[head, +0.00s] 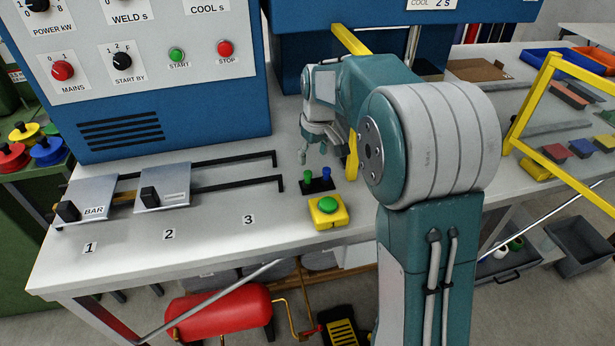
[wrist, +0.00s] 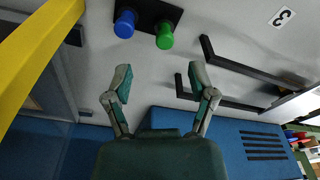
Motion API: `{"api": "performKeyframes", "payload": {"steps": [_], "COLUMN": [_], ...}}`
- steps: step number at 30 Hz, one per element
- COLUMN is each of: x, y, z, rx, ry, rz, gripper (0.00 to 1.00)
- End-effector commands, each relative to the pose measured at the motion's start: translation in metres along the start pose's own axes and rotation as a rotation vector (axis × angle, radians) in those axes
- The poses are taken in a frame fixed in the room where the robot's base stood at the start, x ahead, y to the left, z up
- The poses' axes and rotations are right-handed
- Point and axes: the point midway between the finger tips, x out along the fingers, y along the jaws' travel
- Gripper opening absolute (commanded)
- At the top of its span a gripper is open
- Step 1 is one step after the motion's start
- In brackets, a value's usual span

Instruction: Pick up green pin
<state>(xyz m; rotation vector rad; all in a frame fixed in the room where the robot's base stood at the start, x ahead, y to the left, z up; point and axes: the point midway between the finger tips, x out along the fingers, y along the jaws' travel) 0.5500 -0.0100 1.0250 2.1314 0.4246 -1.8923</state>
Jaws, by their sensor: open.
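The green pin (head: 308,177) stands upright in a small black holder (head: 318,189) on the grey bench, beside a blue pin (head: 326,174). In the wrist view the green pin (wrist: 165,36) is at the top, right of the blue pin (wrist: 125,24). My gripper (head: 303,155) is above and behind the pins in the head view. In the wrist view my gripper (wrist: 160,74) is open and empty, its fingertips apart from the pins. The green pin lies beyond the fingertips, roughly in line with the gap between them.
A yellow box with a green button (head: 327,211) is just in front of the holder. A yellow bar (wrist: 35,55) runs close by on the left in the wrist view. Black rails (head: 238,184) and a blue control cabinet (head: 170,120) are to the left.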

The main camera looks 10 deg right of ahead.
Motion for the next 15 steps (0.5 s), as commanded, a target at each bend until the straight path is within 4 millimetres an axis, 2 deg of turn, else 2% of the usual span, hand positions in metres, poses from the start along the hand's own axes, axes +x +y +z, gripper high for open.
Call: {"api": "performKeyframes", "payload": {"steps": [3, 10, 15], "x": [0.018, 0.038, 0.065], "y": [-0.001, -0.003, -0.006], "z": [0.0, -0.002, -0.005], "rx": [0.0, -0.001, 0.0], "ry": [-0.002, -0.002, -0.003], "rz": [-0.001, -0.001, -0.002], "gripper": [0.72, 0.72, 0.72]}}
